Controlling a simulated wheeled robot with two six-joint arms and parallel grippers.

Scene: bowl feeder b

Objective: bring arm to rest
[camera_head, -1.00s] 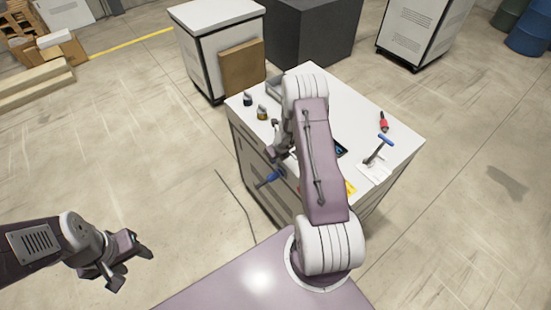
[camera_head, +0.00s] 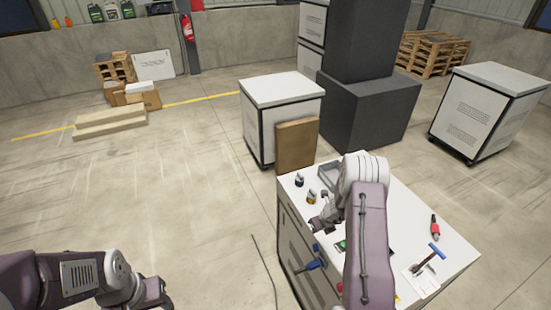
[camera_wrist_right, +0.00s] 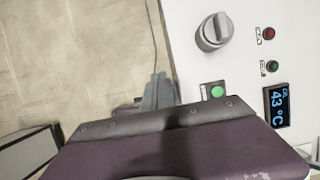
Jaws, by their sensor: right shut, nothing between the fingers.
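My right arm reaches over the white-topped cabinet (camera_head: 450,262) in the head view. Its gripper (camera_head: 318,223) is over the cabinet's left edge, partly hidden by the wrist. In the right wrist view the gripper fingers (camera_wrist_right: 158,88) are together and empty, beside a panel with a grey knob (camera_wrist_right: 213,32). My left arm is at the lower left of the head view, away from the cabinet. Its gripper (camera_head: 158,292) is cut by the bottom edge, so its opening is unclear.
A cardboard panel (camera_head: 297,146) stands behind.

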